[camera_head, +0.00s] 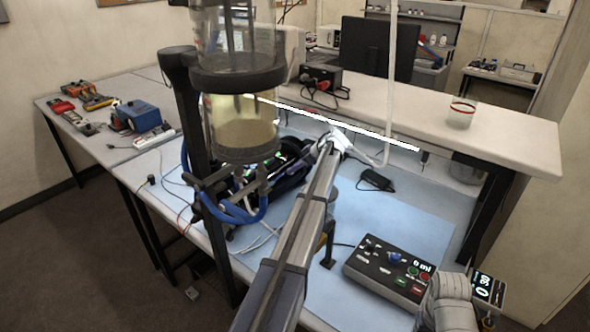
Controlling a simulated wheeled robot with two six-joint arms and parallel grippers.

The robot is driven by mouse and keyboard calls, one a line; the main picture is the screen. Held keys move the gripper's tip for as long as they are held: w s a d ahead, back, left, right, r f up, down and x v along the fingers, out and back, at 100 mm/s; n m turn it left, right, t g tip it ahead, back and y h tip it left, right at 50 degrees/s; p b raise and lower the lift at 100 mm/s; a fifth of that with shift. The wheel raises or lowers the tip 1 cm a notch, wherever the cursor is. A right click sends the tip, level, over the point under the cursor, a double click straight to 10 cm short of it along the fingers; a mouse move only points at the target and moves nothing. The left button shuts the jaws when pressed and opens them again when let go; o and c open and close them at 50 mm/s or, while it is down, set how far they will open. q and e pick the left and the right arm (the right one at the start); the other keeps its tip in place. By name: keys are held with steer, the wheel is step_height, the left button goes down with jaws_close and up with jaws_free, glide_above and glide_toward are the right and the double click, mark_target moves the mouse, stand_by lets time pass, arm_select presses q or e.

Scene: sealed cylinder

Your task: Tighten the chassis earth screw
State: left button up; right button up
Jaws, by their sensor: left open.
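I cannot make out the chassis earth screw at this size. A dark machine (278,172) with cables and small green lights sits on the blue mat, partly hidden behind the cylinder and my arm. My left gripper (338,140) is at the far end of the long grey arm, beside the machine's right side. It is open; its fingertips are small and blurred against the pale background, and I see nothing held between them.
A clear cylinder (243,125) with yellowish contents stands in front on a dark post. A control box (388,268) with buttons and a small lit display (487,289) are at lower right. A black adapter (375,180) lies on the blue mat (425,222), which has free room around it.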

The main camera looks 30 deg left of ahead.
arm_select(q)
steer(key=shift+a+f, duration=0.15)
steer(key=shift+f, duration=0.05)
steer(key=shift+c, duration=0.4)
jaws_close()
